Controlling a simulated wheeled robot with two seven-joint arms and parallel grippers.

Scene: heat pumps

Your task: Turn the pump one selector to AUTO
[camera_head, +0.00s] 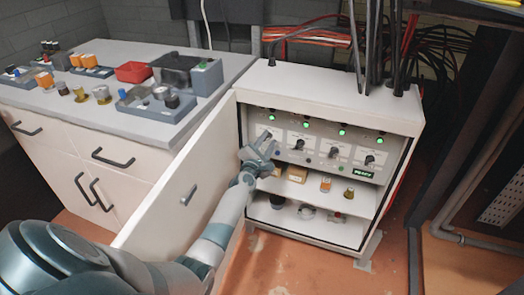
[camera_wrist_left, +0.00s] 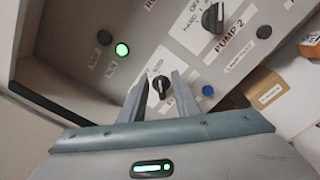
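The control panel (camera_head: 318,143) in the open white cabinet carries a row of dark rotary selectors. The leftmost one, the pump one selector (camera_head: 267,135), is partly covered by my left gripper (camera_head: 257,152) in the head view. In the left wrist view, this small black selector (camera_wrist_left: 161,86) shows between the two fingertips of my left gripper (camera_wrist_left: 160,84). The fingers are apart, with gaps seen on both sides of the knob; contact is not visible. Its label is mostly hidden, so I cannot tell its setting. My right gripper is not in view.
The pump two selector (camera_wrist_left: 213,18) is right of the fingers. A green lamp (camera_wrist_left: 122,49) and a blue button (camera_wrist_left: 208,90) are close by. The open cabinet door (camera_head: 185,185) stands left of my forearm. Shelves below hold small boxes (camera_head: 297,173) and parts.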

